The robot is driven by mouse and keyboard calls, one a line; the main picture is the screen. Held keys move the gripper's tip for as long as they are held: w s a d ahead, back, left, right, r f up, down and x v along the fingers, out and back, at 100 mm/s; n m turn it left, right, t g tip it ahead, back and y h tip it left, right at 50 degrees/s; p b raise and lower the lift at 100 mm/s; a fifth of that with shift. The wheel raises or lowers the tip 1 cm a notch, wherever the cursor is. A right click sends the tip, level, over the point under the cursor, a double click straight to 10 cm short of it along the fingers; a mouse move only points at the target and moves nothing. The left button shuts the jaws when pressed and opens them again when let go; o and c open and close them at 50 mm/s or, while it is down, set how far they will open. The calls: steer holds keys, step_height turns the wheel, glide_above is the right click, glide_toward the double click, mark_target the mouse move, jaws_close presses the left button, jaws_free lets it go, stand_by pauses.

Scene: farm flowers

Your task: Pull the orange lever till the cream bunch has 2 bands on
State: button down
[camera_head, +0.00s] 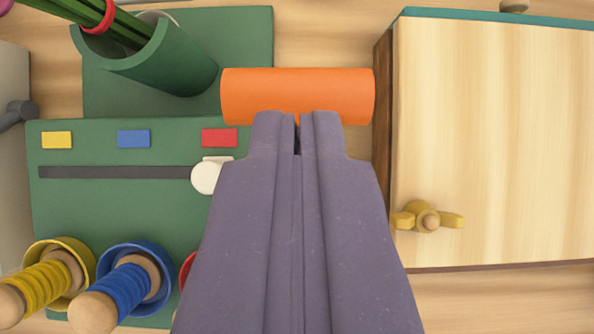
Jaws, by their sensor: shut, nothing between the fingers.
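The orange lever (297,92) is a thick horizontal bar at the top middle of the camera view. My gripper (297,118) is shut and empty, with its fingertips overlapping the lever's lower edge; I cannot tell if they touch it. A green holder (185,65) at the top left cradles a bunch of green stems (120,30). One red band (100,18) shows around the stems. The flower heads are out of view, so I cannot see the bunch's colour.
A green panel (120,220) has yellow, blue and red labels and a slot with a white knob (207,177) at its right end, below red. Yellow (45,280) and blue (130,285) spools stand below. A wooden cabinet (490,140) with a yellow knob (428,219) stands close right.

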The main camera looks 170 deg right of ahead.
steer(key=shift+x, duration=1.1)
steer(key=shift+w, duration=0.15)
